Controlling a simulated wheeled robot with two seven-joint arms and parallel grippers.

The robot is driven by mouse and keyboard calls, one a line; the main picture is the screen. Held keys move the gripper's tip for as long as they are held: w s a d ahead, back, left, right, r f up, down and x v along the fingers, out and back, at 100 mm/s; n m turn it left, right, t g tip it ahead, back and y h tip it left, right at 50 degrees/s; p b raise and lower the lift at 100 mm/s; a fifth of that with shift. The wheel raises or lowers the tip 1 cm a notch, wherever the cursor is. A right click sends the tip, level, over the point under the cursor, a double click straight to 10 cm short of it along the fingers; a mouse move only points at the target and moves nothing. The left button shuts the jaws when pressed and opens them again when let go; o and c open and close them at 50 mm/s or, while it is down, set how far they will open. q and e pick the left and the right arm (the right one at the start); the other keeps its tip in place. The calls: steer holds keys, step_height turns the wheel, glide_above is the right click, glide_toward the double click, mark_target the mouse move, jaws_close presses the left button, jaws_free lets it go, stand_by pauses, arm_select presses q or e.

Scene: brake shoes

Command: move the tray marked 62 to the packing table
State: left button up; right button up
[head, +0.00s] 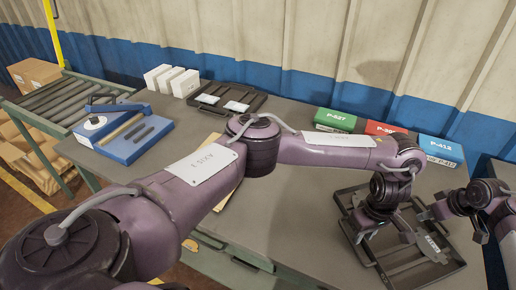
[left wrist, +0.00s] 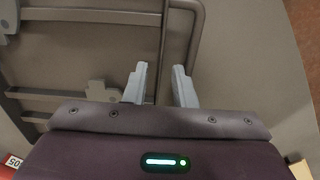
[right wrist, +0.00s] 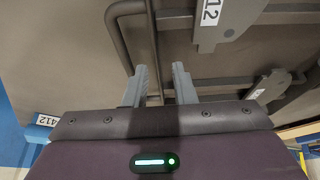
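A dark open-framed tray (head: 388,262) lies on the grey table at the right in the head view. My left gripper (head: 368,222) is at the tray's left side. Its fingers (left wrist: 162,85) are apart, with a thin tray rail between or just below them. My right gripper (head: 428,213) is at the tray's right side. Its fingers (right wrist: 161,85) are also apart around or above a thin rail. Contact cannot be told. My left arm hides part of the table.
A second dark tray (head: 258,101) holding pale pieces stands at the back. Green (head: 334,120), red (head: 384,129) and blue (head: 440,150) boxes line the back right. A blue fixture (head: 128,152), white boxes (head: 158,77) and a roller conveyor (head: 62,100) are left.

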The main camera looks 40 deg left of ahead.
arm_select(q)
steer(key=shift+w+r, duration=0.1)
steer(key=shift+r, duration=0.5)
step_height(320, 180, up, 11)
arm_select(e)
steer(key=v, duration=1.2)
arm_select(q)
steer(key=shift+f, duration=0.15)
